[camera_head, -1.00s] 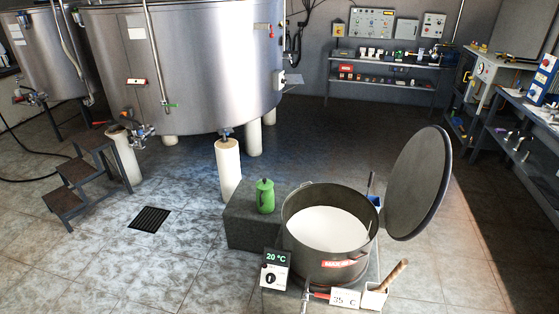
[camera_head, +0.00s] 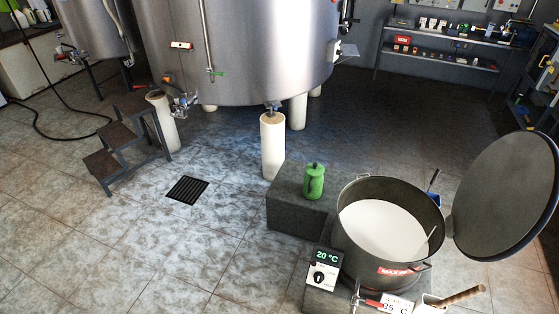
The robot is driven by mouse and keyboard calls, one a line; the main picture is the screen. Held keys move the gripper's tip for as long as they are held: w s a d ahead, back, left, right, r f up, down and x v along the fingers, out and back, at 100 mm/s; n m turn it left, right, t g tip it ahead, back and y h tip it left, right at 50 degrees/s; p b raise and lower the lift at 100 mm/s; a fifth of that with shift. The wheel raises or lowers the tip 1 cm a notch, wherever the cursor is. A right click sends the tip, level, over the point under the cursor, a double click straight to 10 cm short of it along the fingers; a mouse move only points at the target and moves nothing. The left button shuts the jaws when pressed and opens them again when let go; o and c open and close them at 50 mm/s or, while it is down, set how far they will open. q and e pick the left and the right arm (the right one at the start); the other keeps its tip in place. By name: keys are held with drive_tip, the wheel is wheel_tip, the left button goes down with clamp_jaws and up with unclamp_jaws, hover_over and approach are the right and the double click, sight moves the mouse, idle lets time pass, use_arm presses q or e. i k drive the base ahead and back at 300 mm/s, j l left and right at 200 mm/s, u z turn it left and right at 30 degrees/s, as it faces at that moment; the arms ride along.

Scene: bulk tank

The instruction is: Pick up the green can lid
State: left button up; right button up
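A green can (camera_head: 314,184) stands upright on a dark grey block to the left of the large pot. Its green lid (camera_head: 315,167) is on top of it, with a small knob. Neither of my grippers shows in the head view.
A large open pot (camera_head: 344,232) of white liquid stands right of the can, its round lid (camera_head: 507,197) raised at the right. A 20 °C control box (camera_head: 323,279) stands in front. The block (camera_head: 284,204) bears the can. A step stool (camera_head: 124,146) and floor drain (camera_head: 187,190) are at left. The floor at front left is clear.

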sight(313, 169)
drive_tip(key=i+j+u, duration=0.4)
drive_tip(key=i+u, duration=0.15)
drive_tip(key=i, duration=0.25)
drive_tip(key=i+u, duration=0.3)
drive_tip(key=i, duration=0.15)
drive_tip(key=i+j+z, duration=0.1)
drive_tip(key=i+z, duration=0.2)
drive_tip(key=i+j+z, duration=0.3)
drive_tip(key=i, duration=0.2)
drive_tip(key=i+j+z, duration=1)
drive_tip(key=z, duration=0.2)
drive_tip(key=i+j+z, duration=0.15)
drive_tip(key=j, duration=0.25)
drive_tip(key=i+j+z, duration=0.15)
drive_tip(key=j, duration=0.3)
